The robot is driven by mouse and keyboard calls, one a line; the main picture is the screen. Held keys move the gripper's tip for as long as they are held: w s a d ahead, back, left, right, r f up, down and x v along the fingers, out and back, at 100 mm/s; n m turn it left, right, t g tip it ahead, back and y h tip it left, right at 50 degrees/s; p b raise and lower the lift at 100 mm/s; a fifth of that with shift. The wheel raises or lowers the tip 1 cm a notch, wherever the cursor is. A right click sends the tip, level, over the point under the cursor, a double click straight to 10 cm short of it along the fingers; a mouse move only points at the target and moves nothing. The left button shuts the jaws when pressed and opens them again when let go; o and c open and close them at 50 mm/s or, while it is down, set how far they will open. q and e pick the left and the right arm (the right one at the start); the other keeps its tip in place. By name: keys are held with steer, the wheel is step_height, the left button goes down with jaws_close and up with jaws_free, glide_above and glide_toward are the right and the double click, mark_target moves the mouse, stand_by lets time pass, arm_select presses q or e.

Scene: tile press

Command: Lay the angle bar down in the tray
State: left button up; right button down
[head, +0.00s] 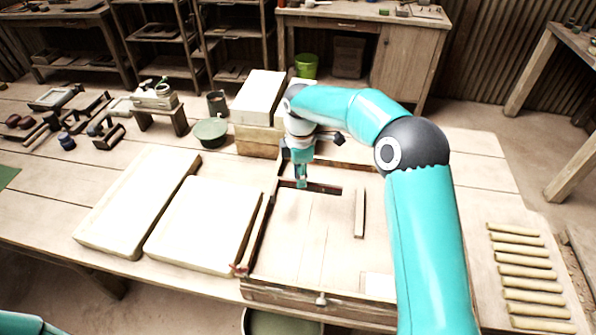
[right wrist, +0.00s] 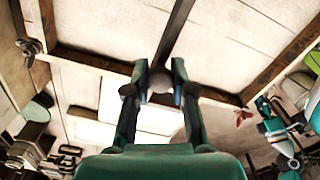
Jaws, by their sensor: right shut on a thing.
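My right gripper (head: 302,185) reaches down over the far part of the wooden tray (head: 310,294). In the right wrist view its two fingers (right wrist: 161,85) are closed around a dark, narrow angle bar (right wrist: 178,28), which runs away from the fingertips. In the head view the bar (head: 325,189) shows as a dark strip beside the fingertips, just inside the tray's far side. I cannot tell whether it touches the tray floor. My left gripper is out of view; only a bit of my left arm shows at the bottom left.
Two pale slabs (head: 205,225) lie left of the tray. A pale block (head: 258,97) and a green pot (head: 211,131) stand behind it. A loose wooden strip (head: 360,212) lies inside the tray. Several yellowish rods (head: 525,270) lie at the right. Tools crowd the back left.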

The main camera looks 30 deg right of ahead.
steer(key=shift+a+f+b, duration=0.15)
steer(key=shift+f+b, duration=0.65)
steer(key=shift+f, duration=0.1)
steer(key=shift+a+f+b, duration=0.1)
steer(key=shift+f+b, duration=0.65)
steer(key=shift+f, duration=0.15)
steer(key=shift+f+b, duration=0.9)
steer(key=shift+f, duration=0.95)
steer(key=shift+f, duration=0.3)
steer(key=c, duration=0.9)
jaws_free()
